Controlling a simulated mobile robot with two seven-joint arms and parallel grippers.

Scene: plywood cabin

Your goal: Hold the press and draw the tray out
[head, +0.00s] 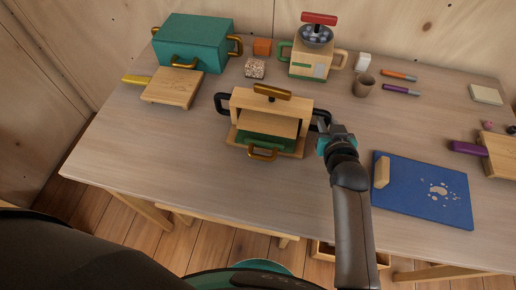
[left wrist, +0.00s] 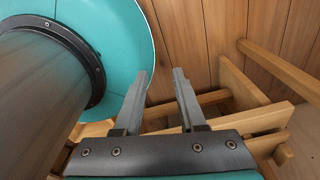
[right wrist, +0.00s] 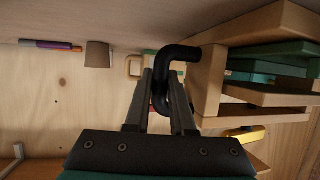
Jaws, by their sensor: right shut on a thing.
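The wooden press (head: 300,104) stands on the table, with a brass bar on top and a black handle at each side. My right gripper (head: 330,132) is shut on the press's right black handle (right wrist: 178,54). My left gripper (left wrist: 159,75) is open and empty, low over the floor beside my base, and out of the head view.
A teal box (head: 190,42), a wooden board (head: 172,88) and a grinder-like box (head: 310,63) stand behind. A cup (head: 363,86) is at back right. A blue mat (head: 430,195) with a wooden block (head: 381,172) lies to the right. The table (head: 190,180) is bare in front and left of the press.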

